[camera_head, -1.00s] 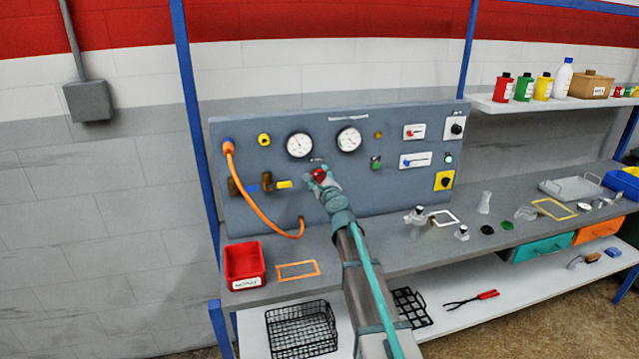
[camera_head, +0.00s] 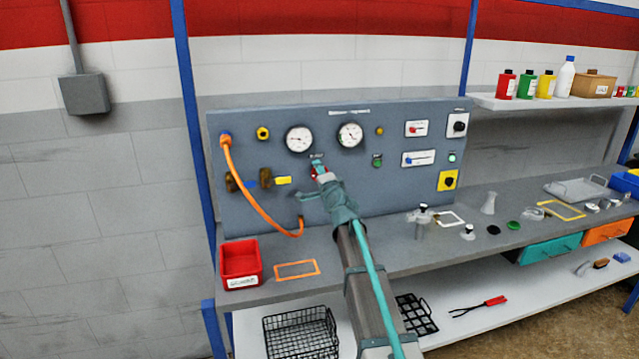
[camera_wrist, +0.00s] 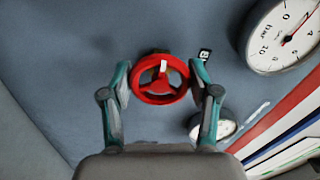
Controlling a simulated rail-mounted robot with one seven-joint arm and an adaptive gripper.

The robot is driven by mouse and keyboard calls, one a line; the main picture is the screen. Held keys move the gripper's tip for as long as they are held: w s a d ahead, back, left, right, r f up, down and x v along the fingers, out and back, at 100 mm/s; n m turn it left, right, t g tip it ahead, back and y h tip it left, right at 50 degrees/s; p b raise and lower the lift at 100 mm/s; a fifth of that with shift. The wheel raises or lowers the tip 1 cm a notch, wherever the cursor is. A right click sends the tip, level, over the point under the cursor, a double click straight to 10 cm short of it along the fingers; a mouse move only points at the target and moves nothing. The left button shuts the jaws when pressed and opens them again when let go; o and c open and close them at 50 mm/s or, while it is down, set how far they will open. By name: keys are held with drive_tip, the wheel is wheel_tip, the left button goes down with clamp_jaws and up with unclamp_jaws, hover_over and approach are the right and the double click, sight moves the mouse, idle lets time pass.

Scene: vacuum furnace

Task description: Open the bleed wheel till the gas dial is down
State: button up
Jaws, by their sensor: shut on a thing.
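The red bleed wheel (camera_wrist: 160,78) is a small three-spoked handwheel with a white mark on its upper rim in the wrist view. My gripper (camera_wrist: 160,75) has one teal finger on each side of it, shut on its rim. In the head view my gripper (camera_head: 320,180) covers most of the wheel (camera_head: 314,171). Two round white dials, a left one (camera_head: 299,139) and a right one (camera_head: 350,135), sit above the wheel. The wrist view shows a large bar dial (camera_wrist: 286,40), cut off by the frame, with a red needle toward the upper right.
The grey panel (camera_head: 270,215) also carries an orange hose (camera_head: 254,201), brass valves (camera_head: 266,178), switches and a yellow knob plate (camera_head: 448,180). A red bin (camera_head: 240,263) and glassware stand on the bench below.

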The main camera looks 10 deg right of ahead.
drive_tip(key=n+b, duration=0.4)
drive_tip(key=b, duration=0.1)
drive_tip(key=n+b, duration=0.2)
drive_tip(key=shift+f, duration=0.4)
drive_tip(key=n+b, duration=0.4)
drive_tip(key=b, duration=0.1)
drive_tip(key=shift+r+n, duration=0.1)
drive_tip(key=shift+n, duration=0.2)
drive_tip(key=shift+r+n+b, duration=0.15)
drive_tip(key=shift+n+b, duration=0.6)
drive_tip(key=shift+n, duration=0.15)
drive_tip(key=o, duration=1.2)
drive_tip(key=s, duration=0.4)
drive_tip(key=s+d, duration=0.1)
drive_tip(key=s, duration=0.7)
drive_tip(key=shift+d, duration=0.2)
